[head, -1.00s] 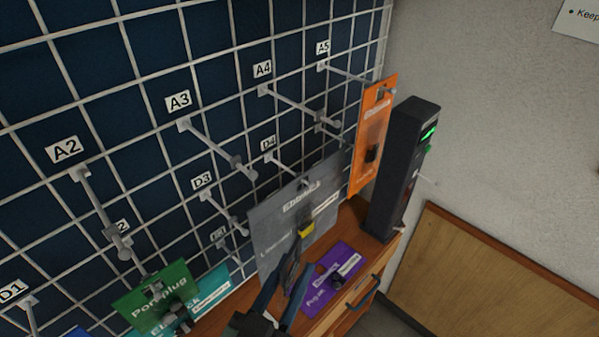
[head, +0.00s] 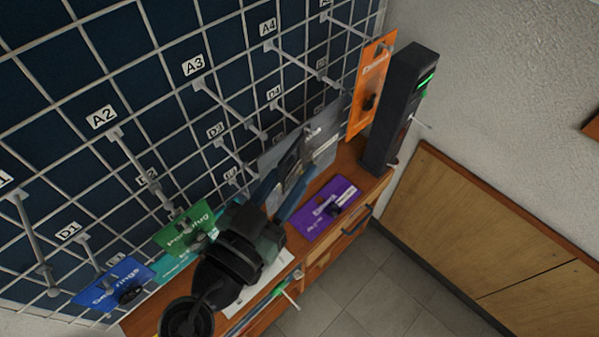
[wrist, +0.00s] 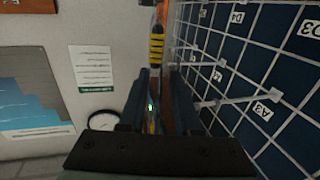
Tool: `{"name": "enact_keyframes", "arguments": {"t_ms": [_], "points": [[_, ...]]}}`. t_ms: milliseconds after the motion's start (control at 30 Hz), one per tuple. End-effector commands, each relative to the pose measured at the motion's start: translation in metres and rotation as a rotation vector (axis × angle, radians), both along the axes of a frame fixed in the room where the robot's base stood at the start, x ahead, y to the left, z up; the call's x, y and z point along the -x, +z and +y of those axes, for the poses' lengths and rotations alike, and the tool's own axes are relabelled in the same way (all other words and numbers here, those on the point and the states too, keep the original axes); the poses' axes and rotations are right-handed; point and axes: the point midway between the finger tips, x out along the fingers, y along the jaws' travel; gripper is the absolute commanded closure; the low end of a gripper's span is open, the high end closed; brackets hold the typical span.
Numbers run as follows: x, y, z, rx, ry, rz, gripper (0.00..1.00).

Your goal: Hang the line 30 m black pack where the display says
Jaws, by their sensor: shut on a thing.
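My gripper (head: 300,172) is shut on a grey pack (head: 324,130), held in front of the grid near the D4 label (head: 273,93). My fingers hide part of the pack, and its small print is unreadable. In the wrist view the fingers (wrist: 159,80) close around a thin edge-on thing, with a yellow-and-black striped piece (wrist: 156,45) beyond them. The display (head: 426,82) is a small green-lit screen on a dark upright post (head: 392,120); its text is too small to read. Hooks stick out under labels A2 (head: 102,117), A3 (head: 193,65) and A4 (head: 268,27).
An orange pack (head: 369,85) hangs beside the post. Green (head: 190,232), teal (head: 173,268) and blue (head: 115,285) packs hang at lower left. A purple pack (head: 328,208) lies on the wooden bench (head: 352,160). The A3 and A4 hooks look bare.

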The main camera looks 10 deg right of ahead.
Motion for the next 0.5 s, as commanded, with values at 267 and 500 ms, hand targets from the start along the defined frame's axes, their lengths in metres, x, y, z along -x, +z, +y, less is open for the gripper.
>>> {"name": "enact_keyframes", "arguments": {"t_ms": [267, 500], "points": [[-0.014, 0.0, 0.011, 0.0, 0.002, -0.002, 1.0], [-0.026, -0.002, 0.019, 0.0, 0.002, -0.001, 1.0]]}}
